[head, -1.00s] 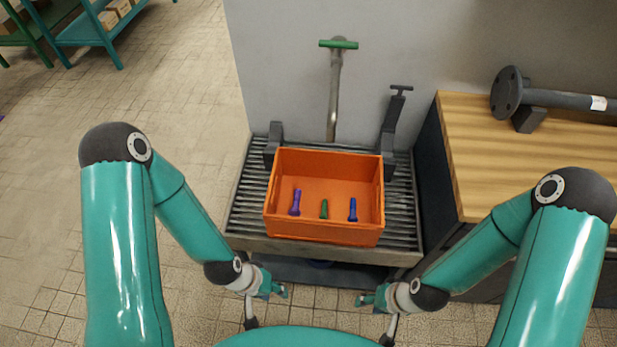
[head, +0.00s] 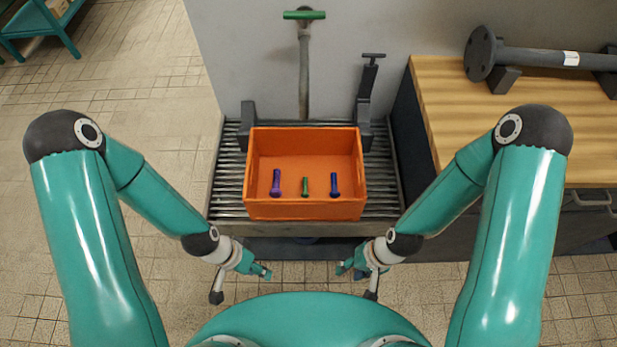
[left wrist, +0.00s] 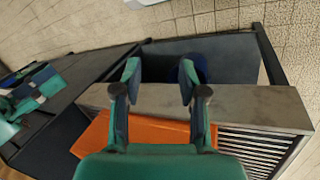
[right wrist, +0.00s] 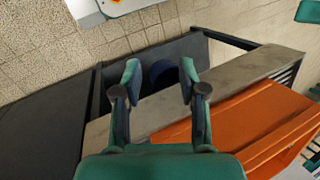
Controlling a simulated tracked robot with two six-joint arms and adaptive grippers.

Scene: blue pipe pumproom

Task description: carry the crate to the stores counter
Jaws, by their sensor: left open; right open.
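The orange crate (head: 305,209) sits upright on a slatted metal stand (head: 228,180). It holds a purple bolt (head: 276,183), a green bolt (head: 305,187) and a blue bolt (head: 334,185). My left gripper (head: 266,272) is open and empty, in front of the stand's near edge, towards the crate's left side. My right gripper (head: 342,270) is open and empty, in front of the same edge, towards the crate's right side. Both are apart from the crate. The crate also shows in the left wrist view (left wrist: 150,132) and the right wrist view (right wrist: 262,125).
A wooden-topped bench (head: 435,90) stands right of the stand, with a dark flanged pipe (head: 540,56) on it. A green-handled T-bar (head: 304,60) and dark brackets rise behind the crate. Open tiled floor (head: 110,90) lies to the left, with teal shelving (head: 45,30) far back.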

